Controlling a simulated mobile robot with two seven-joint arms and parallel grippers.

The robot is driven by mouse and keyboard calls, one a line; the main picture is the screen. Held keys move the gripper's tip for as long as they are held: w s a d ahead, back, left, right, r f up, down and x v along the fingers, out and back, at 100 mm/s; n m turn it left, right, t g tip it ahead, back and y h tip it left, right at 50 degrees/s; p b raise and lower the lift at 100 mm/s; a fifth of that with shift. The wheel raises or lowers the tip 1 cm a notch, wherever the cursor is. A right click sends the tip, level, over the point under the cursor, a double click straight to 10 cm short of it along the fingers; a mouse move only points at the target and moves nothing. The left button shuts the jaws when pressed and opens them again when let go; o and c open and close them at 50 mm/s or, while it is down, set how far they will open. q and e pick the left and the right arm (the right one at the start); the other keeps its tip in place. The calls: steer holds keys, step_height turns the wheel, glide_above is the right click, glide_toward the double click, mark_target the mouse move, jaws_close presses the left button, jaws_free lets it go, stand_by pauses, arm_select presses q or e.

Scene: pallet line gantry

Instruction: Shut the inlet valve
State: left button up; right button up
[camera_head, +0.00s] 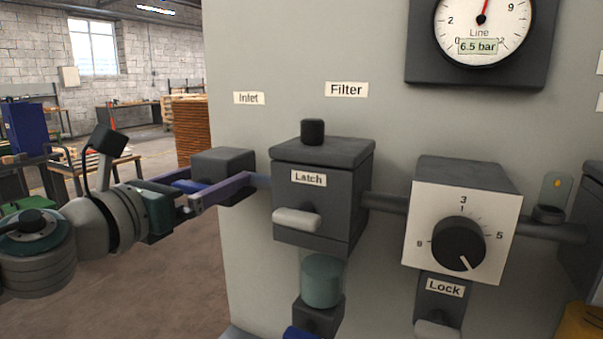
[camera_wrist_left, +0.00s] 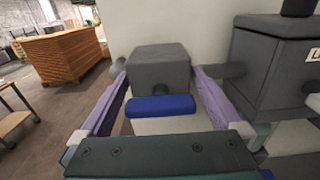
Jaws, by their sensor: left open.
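The inlet valve (camera_head: 226,161) is a dark grey block on the pipe under the "Inlet" label (camera_head: 249,98). Its blue handle (camera_head: 190,186) is partly hidden by my gripper in the head view. In the left wrist view the valve block (camera_wrist_left: 158,68) is in the middle and the blue handle (camera_wrist_left: 160,106) lies crosswise in front of it. My left gripper (camera_head: 216,184) is open, with its purple fingers on either side of the handle and reaching to the block. I cannot tell whether they touch the handle. My right gripper is not in view.
The filter box (camera_head: 345,195) with its latch stands close right of the inlet valve. Farther right are a dial regulator (camera_head: 487,205) and a lock plate (camera_head: 446,290). A line gauge (camera_head: 484,30) reads 6.5 bar. Stacked wood (camera_head: 192,135) stands behind left, well away.

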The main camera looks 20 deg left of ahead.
arm_select(q)
steer(key=c, duration=1.2)
steer(key=shift+o, duration=0.2)
steer(key=shift+n, duration=0.3)
steer(key=n, duration=0.3)
steer(key=shift+a+n+b, duration=0.1)
steer(key=shift+n+b, duration=0.2)
steer(key=shift+b, duration=0.05)
steer(key=n, duration=0.9)
steer(key=shift+a+f+n, duration=0.1)
steer(key=shift+a+n, duration=0.05)
steer(key=shift+n, duration=0.25)
steer(key=shift+f+n+p, duration=0.1)
steer(key=shift+n+p, duration=0.5)
steer(key=shift+n, duration=1.4)
